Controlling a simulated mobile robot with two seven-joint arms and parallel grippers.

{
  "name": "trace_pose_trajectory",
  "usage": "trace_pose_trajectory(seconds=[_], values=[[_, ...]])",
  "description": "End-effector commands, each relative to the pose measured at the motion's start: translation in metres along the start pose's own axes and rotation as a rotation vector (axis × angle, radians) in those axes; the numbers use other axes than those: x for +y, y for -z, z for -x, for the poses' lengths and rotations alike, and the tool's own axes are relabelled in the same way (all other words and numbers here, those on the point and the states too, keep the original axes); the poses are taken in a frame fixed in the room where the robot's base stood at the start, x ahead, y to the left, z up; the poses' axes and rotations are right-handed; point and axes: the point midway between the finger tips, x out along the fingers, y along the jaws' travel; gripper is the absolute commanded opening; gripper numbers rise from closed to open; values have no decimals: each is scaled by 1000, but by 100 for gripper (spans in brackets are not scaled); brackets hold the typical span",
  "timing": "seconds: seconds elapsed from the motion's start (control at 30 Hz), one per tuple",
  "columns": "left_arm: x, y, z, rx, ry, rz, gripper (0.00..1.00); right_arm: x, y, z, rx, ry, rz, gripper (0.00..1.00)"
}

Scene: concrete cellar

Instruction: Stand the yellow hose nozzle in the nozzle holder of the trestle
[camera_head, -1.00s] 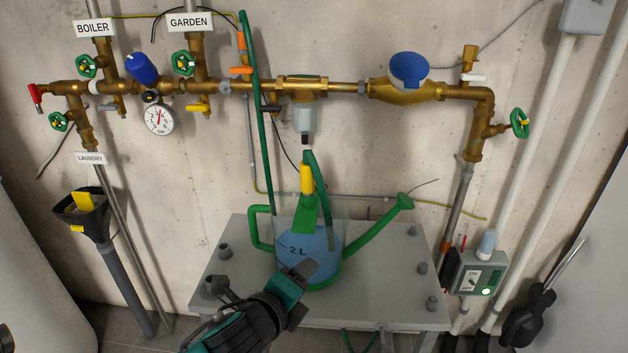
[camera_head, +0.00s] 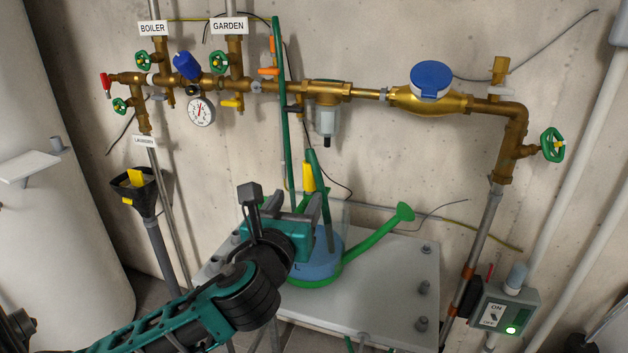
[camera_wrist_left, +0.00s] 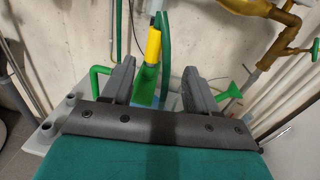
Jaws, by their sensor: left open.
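The yellow hose nozzle (camera_head: 308,177) is upright above the watering can, with a green part below it. In the left wrist view the nozzle (camera_wrist_left: 153,48) shows beyond and between the fingers, apart from them. My left gripper (camera_head: 284,203) is open and empty, in front of the can, and hides much of the nozzle's lower part. It also shows in the left wrist view (camera_wrist_left: 157,78). The grey trestle (camera_head: 385,275) carries several dark grey sockets or knobs along its sides; I cannot tell which is the nozzle holder. My right gripper is not in view.
The green watering can (camera_head: 380,240) with bluish contents stands on the trestle. Brass pipes with a filter bowl (camera_head: 327,120) run above along the wall. The trestle's right side is mostly clear.

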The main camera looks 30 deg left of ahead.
Motion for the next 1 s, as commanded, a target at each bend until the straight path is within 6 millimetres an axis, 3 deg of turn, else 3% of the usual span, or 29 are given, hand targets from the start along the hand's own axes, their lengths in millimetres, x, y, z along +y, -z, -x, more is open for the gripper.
trace_pose_trajectory(seconds=[0.23, 0.5, 0.77, 1.0], values=[[2, -10, -9, -27, -14, -57, 59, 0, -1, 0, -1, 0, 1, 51], [3, -11, -58, -26, -14, -53, 59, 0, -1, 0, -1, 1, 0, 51], [4, -11, -80, -24, -12, -53, 59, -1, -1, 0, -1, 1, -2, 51], [8, -15, -113, -25, -13, -52, 59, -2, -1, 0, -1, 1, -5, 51]])
